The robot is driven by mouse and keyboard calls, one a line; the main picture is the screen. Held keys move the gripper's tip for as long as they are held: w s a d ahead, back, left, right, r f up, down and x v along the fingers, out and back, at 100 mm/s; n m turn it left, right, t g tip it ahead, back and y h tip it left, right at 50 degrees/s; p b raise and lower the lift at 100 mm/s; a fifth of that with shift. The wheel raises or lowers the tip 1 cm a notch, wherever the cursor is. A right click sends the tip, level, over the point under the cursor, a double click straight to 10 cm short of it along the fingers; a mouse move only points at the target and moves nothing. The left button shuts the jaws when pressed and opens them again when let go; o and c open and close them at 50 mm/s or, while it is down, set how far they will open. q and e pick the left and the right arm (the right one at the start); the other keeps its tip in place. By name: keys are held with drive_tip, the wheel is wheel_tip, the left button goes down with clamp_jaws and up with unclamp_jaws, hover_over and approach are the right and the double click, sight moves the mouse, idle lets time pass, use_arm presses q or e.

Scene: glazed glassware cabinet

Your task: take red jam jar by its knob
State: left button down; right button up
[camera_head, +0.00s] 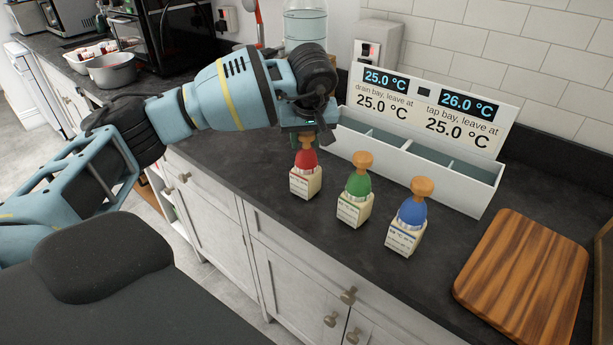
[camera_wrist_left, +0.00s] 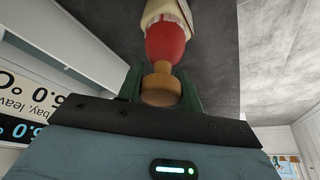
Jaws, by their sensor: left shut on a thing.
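The red jam jar (camera_head: 306,181) has a cream labelled body, a red upper part and a wooden knob. It appears to stand on the dark counter, at the left end of a row with a green-topped jar (camera_head: 355,203) and a blue-topped jar (camera_head: 406,232). My left gripper (camera_head: 304,136) comes down from above and is shut on its knob. In the left wrist view the fingers (camera_wrist_left: 160,88) lie on both sides of the wooden knob (camera_wrist_left: 161,84), with the red part (camera_wrist_left: 166,44) beyond it. My right gripper is not in view.
A white divided bin (camera_head: 420,168) with temperature displays stands behind the jars. A wooden board (camera_head: 525,275) lies at the right. A clear vessel (camera_head: 305,25) stands behind my left wrist. The counter's front edge is close to the jars.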

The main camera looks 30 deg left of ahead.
sight(302, 134)
use_arm(q)
drive_tip(key=shift+r, duration=0.1)
idle(0.3)
drive_tip(key=shift+r, duration=1.8)
drive_tip(key=shift+s+d, duration=0.1)
drive_tip(key=shift+s, duration=0.85)
drive_tip(key=s+d+r, duration=0.1)
drive_tip(key=s, duration=1.3)
drive_tip(key=shift+d+r+b, duration=0.15)
drive_tip(key=shift+d+b, duration=0.2)
drive_tip(key=shift+b, duration=0.1)
